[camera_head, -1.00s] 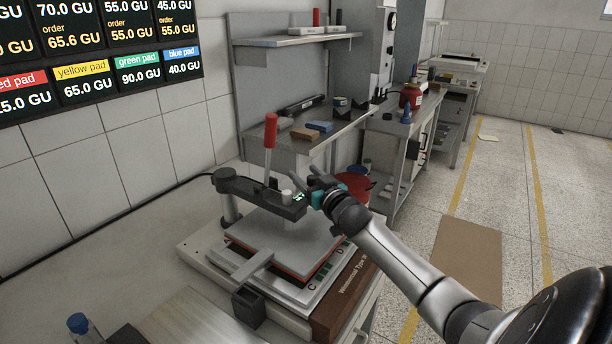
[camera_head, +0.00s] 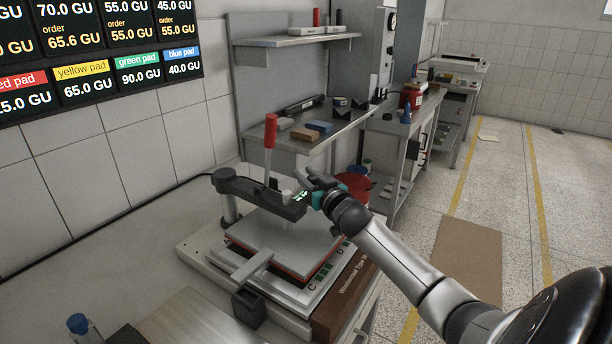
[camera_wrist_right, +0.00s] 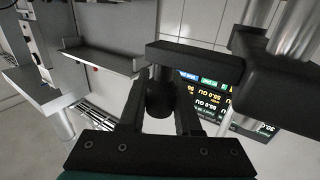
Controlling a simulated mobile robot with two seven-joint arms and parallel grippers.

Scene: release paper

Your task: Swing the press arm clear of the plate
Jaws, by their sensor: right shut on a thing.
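The press arm (camera_head: 262,192) is a dark bar on a post at the back left of the press. It has a red-handled lever (camera_head: 270,133) and a small green display near its free end. It reaches over the grey plate (camera_head: 285,237). My right gripper (camera_head: 306,184) is at the arm's free end, beside a pale knob. In the right wrist view my right gripper (camera_wrist_right: 160,105) is shut on a dark, round part, seemingly at the press arm's end; the exact contact is partly hidden. My left gripper is out of view.
A shelf bench (camera_head: 300,135) with small blocks stands behind the press. A red round container (camera_head: 354,187) is just behind my right gripper. A blue-capped bottle (camera_head: 78,324) is at the front left. The bench left of the press is mostly clear.

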